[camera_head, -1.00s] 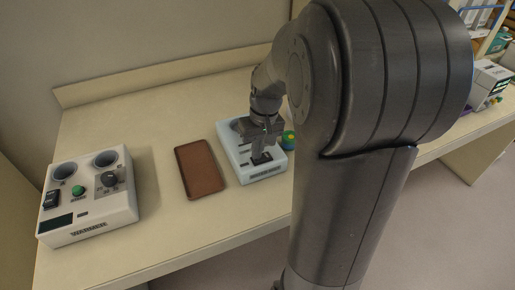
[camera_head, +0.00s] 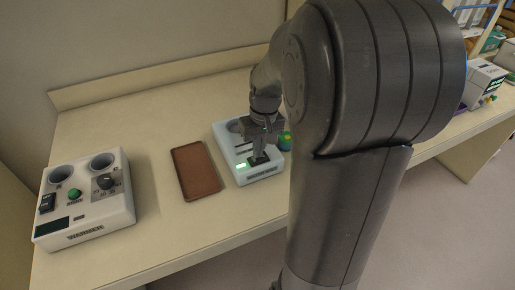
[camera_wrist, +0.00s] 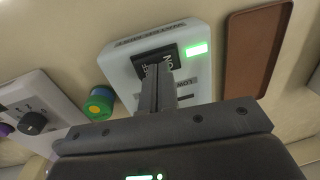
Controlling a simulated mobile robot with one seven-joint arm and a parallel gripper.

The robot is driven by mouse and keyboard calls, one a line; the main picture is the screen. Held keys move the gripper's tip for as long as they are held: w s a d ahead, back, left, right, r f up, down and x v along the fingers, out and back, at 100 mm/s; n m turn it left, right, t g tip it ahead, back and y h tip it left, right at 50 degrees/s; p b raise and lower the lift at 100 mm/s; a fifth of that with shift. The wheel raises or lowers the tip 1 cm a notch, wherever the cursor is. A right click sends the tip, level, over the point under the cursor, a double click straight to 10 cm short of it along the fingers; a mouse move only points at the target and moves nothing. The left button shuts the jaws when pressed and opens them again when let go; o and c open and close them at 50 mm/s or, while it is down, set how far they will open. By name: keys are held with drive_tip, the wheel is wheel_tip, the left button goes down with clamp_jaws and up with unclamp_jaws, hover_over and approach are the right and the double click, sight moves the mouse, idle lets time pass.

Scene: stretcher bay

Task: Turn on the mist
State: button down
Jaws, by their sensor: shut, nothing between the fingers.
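A pale blue-white device (camera_head: 230,150) stands on the counter in the middle of the head view, with a round recess in its top. It also fills the upper middle of the wrist view (camera_wrist: 203,85).
A brown tray (camera_head: 196,172) lies left of the device. A larger white unit (camera_head: 90,215) with two cups, a green button and a knob stands at far left. A green-and-blue jar with a yellow top (camera_wrist: 98,103) stands close beside the device. More equipment (camera_head: 484,84) sits at far right.

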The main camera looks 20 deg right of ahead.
sight(252, 160)
drive_tip(key=shift+r, duration=0.1)
wheel_tip(252, 160, up, 14)
drive_tip(key=a, duration=0.2)
drive_tip(key=shift+a, duration=0.1)
idle(0.5)
drive_tip(key=s+a+f+t, duration=0.1)
drive_tip(key=s+a+t, duration=0.1)
drive_tip(key=s, duration=0.5)
drive_tip(key=s+a+f+t+h, duration=0.1)
drive_tip(key=s+a+f+t, duration=0.1)
drive_tip(key=s, duration=0.6)
drive_tip(key=a+t, duration=0.1)
drive_tip(key=a, duration=0.1)
drive_tip(key=shift+a+t, duration=0.3)
drive_tip(key=shift+a, duration=0.1)
drive_tip(key=shift+r, duration=0.1)
idle(2.0)
